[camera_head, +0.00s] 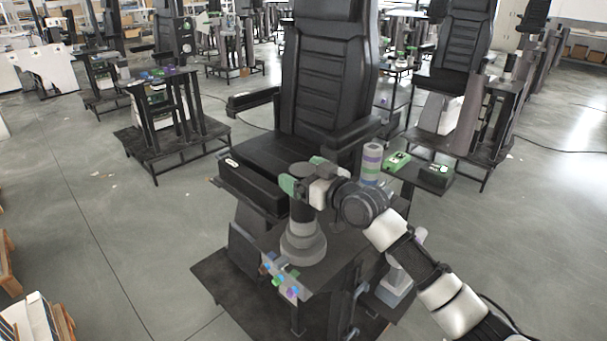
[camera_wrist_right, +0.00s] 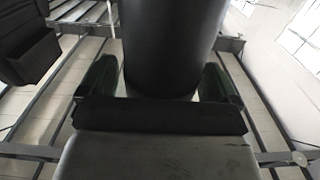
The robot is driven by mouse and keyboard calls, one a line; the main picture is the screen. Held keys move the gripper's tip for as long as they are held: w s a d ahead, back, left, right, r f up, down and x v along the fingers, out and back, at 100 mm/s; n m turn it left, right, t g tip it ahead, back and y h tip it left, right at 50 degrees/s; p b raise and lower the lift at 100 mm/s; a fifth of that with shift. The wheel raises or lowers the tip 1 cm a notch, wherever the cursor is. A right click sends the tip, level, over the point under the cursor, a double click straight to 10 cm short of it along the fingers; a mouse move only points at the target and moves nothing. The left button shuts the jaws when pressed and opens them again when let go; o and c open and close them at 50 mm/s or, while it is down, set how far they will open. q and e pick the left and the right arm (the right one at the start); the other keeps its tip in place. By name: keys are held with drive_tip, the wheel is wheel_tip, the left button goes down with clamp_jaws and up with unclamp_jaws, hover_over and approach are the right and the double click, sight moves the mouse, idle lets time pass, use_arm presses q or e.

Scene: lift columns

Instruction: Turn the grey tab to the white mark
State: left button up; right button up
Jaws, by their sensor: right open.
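A dark upright column (camera_head: 302,208) rises from a stepped grey round base (camera_head: 303,245) on the console in front of the black seat. My right gripper (camera_head: 302,172) is at the column's top, with its green-tipped fingers open on either side of it. In the right wrist view the dark column (camera_wrist_right: 172,45) stands between the two fingers, with a narrow gap visible at the left one. A small grey piece (camera_head: 283,262) shows beside the base near the panel's edge; I cannot tell whether it is the grey tab. I cannot make out the white mark for certain. My left gripper is not in view.
The console's front panel (camera_head: 283,282) carries several coloured buttons. A black armrest box (camera_head: 252,187) lies left of the column.

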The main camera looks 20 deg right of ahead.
drive_tip(key=shift+s, duration=0.1)
drive_tip(key=b+v, duration=0.2)
drive_tip(key=v, duration=0.8)
drive_tip(key=shift+s+d, duration=0.15)
drive_tip(key=shift+s, duration=0.15)
